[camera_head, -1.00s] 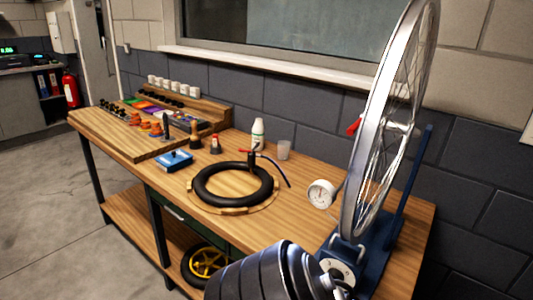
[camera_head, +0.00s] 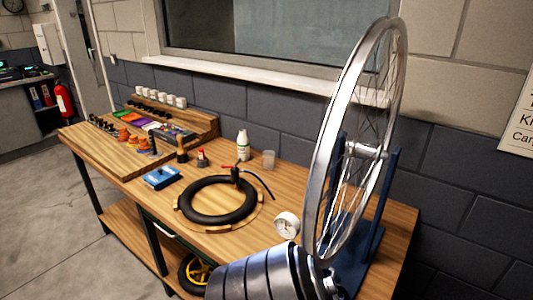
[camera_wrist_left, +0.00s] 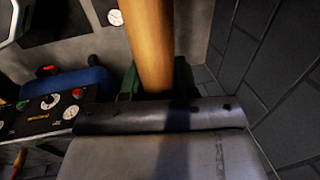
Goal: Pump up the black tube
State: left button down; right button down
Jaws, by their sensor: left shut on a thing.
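The black tube (camera_head: 190,207) lies flat on a round wooden holder (camera_head: 262,212) on the bench in the head view. A dark pump head with a red lever (camera_head: 236,174) stands at its far rim, and a short dark hose (camera_head: 262,182) curves from it to the right. I cannot tell how firmly it sits on the valve. In the left wrist view my left gripper (camera_wrist_left: 155,95) is shut on a wooden bar (camera_wrist_left: 150,45), which looks like a handle. The fingertips are mostly hidden. My right gripper is not in view.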

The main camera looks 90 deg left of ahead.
pick_arm(q)
notch_tip(320, 180, up, 25)
jog(key=p, duration=1.5)
jog(key=shift+s+a+p, duration=0.35)
jog(key=shift+p, duration=0.05)
